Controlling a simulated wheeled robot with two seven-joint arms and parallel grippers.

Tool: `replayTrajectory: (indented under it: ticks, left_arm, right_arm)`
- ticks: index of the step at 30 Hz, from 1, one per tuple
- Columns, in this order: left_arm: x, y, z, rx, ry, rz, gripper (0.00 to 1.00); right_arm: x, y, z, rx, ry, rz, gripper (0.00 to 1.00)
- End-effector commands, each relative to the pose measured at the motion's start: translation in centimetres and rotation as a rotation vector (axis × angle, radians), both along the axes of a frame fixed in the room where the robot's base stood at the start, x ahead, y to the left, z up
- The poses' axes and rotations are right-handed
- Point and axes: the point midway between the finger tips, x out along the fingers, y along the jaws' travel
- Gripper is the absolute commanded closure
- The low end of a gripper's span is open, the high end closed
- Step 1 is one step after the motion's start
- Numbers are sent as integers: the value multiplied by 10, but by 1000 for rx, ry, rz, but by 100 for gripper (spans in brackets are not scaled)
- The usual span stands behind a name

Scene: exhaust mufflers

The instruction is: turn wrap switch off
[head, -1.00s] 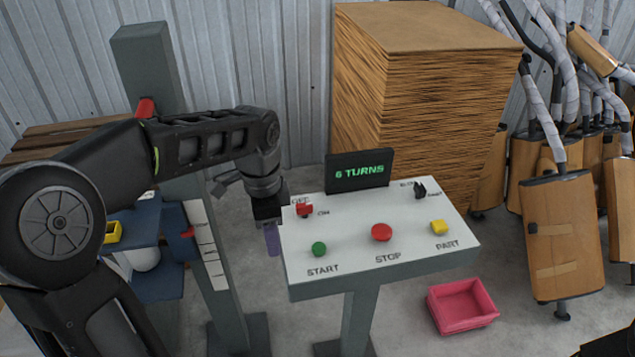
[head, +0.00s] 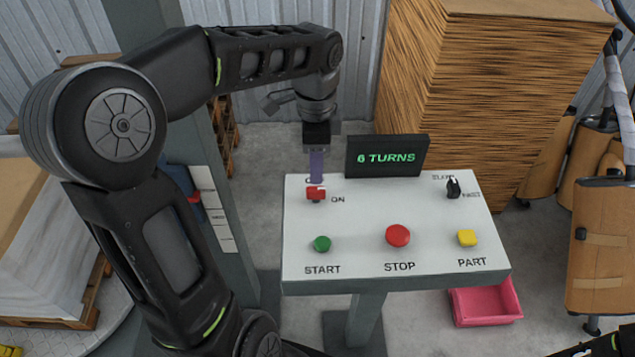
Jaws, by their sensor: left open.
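The wrap switch is a red rotary knob (head: 316,194) at the upper left of the white control panel (head: 365,217). The word ON shows to its right; the label above it is mostly hidden by my gripper. My left gripper (head: 316,168) points down just behind the knob, its purplish fingers close to it in the picture. I cannot tell whether they touch it. The left gripper is open and holds nothing that I can see. My right gripper is not clearly in view; only a dark piece of arm shows at the lower right corner.
The panel also carries a green START button (head: 321,244), a red STOP button (head: 398,236), a yellow PART button (head: 467,238) and a black switch (head: 453,188). A display (head: 387,157) reads 6 TURNS. A cardboard stack (head: 490,100) stands behind. A pink bin (head: 485,303) sits below.

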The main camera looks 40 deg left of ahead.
Motion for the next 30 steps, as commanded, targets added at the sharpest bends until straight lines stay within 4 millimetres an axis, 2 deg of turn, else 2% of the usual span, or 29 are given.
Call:
replayTrajectory:
  ticks: [5,15,19,26,30]
  left_arm:
    - [-1,0,-18,-2,2,0,58]
    - [0,0,-67,-1,2,0,58]
    - [0,0,-74,-2,0,1,58]
    - [0,0,-75,-2,-1,1,58]
    - [0,0,-74,-2,-1,0,69]
  right_arm:
    - [0,0,3,-1,1,-1,100]
    - [-1,-1,9,-3,3,-1,100]
    - [-1,-1,9,-2,4,-1,100]
    - [-1,-1,9,-2,4,-1,100]
    - [-1,-1,9,-2,4,-1,100]
